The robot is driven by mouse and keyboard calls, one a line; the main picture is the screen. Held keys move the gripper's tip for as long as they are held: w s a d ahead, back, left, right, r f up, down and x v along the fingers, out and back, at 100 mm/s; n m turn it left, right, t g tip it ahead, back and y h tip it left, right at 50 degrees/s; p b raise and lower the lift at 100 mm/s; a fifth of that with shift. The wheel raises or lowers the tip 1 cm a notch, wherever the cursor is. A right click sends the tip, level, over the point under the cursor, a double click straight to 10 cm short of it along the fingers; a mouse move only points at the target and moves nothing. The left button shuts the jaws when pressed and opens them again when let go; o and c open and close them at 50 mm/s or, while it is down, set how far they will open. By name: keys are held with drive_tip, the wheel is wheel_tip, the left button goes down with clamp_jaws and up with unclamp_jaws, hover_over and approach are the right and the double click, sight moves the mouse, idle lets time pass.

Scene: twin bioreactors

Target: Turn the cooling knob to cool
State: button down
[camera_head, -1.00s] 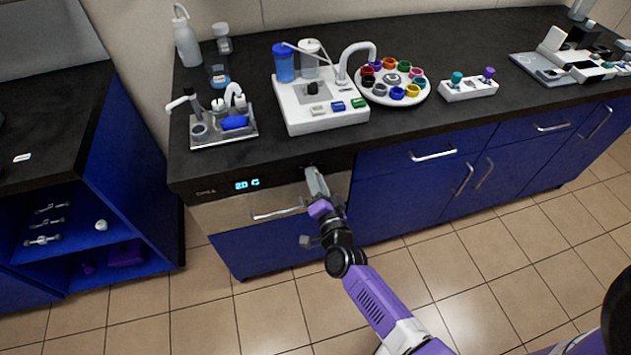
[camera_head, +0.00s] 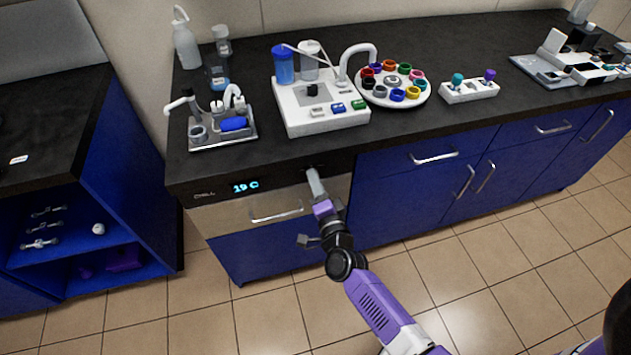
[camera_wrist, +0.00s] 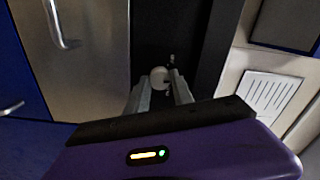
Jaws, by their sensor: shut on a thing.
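The cooling knob (camera_wrist: 160,76) is a small pale round knob on the dark control strip in the wrist view. It sits between the fingertips of my gripper (camera_wrist: 164,84), which is shut on it. In the head view my gripper (camera_head: 312,176) reaches the right part of the dark panel, and its fingers hide the knob there. The blue display (camera_head: 245,186) left of the knob on the same panel reads about 19 C.
A steel drawer front with a bar handle (camera_head: 276,216) lies just below the panel. The black counter (camera_head: 270,150) overhangs above it, carrying a white bioreactor unit (camera_head: 318,118) and a round rack of coloured caps (camera_head: 392,103). The tiled floor in front is clear.

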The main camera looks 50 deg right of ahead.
drive_tip(key=c, duration=1.1)
unclamp_jaws()
drive_tip(key=v, duration=0.8)
drive_tip(key=shift+w, duration=0.1)
